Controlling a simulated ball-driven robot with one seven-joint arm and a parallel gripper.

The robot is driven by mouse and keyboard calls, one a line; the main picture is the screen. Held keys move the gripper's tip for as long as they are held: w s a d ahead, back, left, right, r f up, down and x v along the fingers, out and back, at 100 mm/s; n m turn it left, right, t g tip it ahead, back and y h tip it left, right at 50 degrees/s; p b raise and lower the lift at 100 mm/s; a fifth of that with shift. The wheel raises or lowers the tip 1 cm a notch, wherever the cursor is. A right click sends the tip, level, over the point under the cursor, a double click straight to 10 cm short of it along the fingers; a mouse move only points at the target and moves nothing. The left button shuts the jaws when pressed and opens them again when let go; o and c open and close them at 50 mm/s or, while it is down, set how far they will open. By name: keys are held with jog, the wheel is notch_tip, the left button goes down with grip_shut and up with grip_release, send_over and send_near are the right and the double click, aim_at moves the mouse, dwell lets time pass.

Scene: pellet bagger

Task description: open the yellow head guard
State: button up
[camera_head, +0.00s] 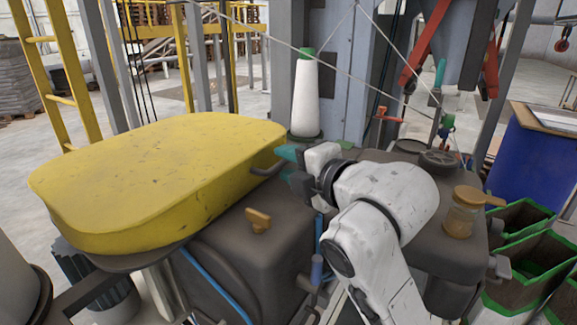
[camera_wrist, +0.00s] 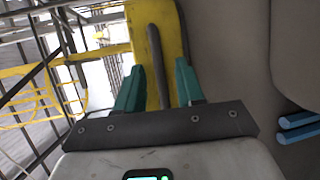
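The yellow head guard (camera_head: 160,175) is a large scuffed rounded cover at left in the head view, lying over a dark machine body (camera_head: 255,240). A dark bar handle (camera_head: 265,170) sticks out from its right end. My gripper (camera_head: 285,157), with teal fingers, is at that handle. In the wrist view, the grey handle (camera_wrist: 155,50) runs between the two fingers of my gripper (camera_wrist: 160,68), with the yellow guard (camera_wrist: 172,25) behind it. Yellow shows on both sides of the handle, so the fingers look open around it, not closed on it.
A white thread cone (camera_head: 304,95) stands behind my gripper. An orange knob (camera_head: 258,220) sits on the machine front. Green-edged bins (camera_head: 520,215) are at the right, and a yellow ladder frame (camera_head: 50,75) at the left.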

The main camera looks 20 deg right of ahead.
jog(key=shift+w+a, duration=0.1)
jog(key=shift+w, duration=0.25)
jog(key=shift+c, duration=0.3)
grip_shut()
jog(key=shift+f, duration=0.1)
